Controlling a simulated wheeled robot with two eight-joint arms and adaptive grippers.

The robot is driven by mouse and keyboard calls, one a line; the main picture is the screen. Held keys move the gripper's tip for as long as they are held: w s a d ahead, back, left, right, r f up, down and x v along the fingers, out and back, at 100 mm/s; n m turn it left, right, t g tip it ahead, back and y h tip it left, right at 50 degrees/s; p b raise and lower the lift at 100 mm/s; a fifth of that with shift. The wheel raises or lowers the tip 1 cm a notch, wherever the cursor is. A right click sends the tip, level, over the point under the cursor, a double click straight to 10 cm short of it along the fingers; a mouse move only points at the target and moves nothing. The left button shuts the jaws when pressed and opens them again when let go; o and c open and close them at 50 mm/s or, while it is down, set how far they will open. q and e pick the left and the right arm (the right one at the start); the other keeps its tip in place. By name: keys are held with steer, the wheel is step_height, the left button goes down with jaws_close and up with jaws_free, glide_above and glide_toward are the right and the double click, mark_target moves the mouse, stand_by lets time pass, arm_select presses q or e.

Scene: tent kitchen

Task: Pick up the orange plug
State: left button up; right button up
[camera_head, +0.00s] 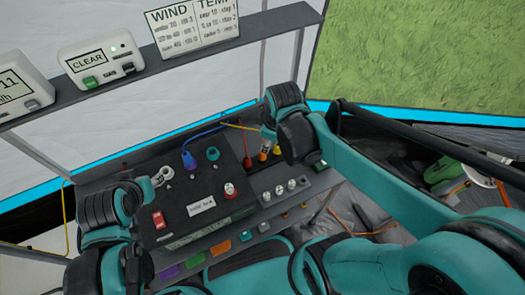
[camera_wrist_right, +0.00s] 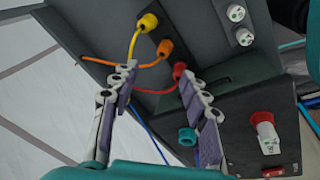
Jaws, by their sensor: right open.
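The orange plug (camera_wrist_right: 165,47) sits on a dark strip of the panel in the right wrist view, with an orange cable running left from it. It lies between the yellow plug (camera_wrist_right: 149,21) and the red plug (camera_wrist_right: 179,70). My right gripper (camera_wrist_right: 158,74) is open, its two fingers apart and pointing toward the plugs, with nothing between them. In the head view the orange plug (camera_head: 264,154) shows just below my right gripper (camera_head: 268,133), partly hidden by my wrist.
Coloured cables cross near the plugs.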

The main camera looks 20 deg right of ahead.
mark_target(263, 155)
steer(key=w+f+n+g, duration=0.1)
steer(key=n, duration=0.1)
steer(key=w+f+n+g+p, duration=0.1)
steer(key=n, duration=0.1)
steer(key=w+f+n+p, duration=0.1)
steer(key=f+n, duration=0.1)
steer(key=shift+a+f+n+g, duration=0.1)
steer(key=shift+a+n+g, duration=0.2)
steer(key=shift+a+g, duration=0.1)
steer(key=shift+f+n, duration=0.25)
steer(key=shift+n, duration=0.05)
step_height(263, 155, down, 3)
steer(key=shift+r+b, duration=0.15)
steer(key=shift+b, duration=0.4)
arm_select(q)
steer(key=f+b, duration=0.1)
steer(key=b, duration=0.2)
steer(key=shift+f, duration=0.2)
arm_select(e)
steer(key=f, duration=0.5)
steer(key=shift+w+a+f, duration=0.15)
steer(key=shift+w+f, duration=0.1)
arm_select(q)
steer(key=shift+r, duration=0.1)
arm_select(e)
steer(key=shift+r, duration=0.1)
jaws_close()
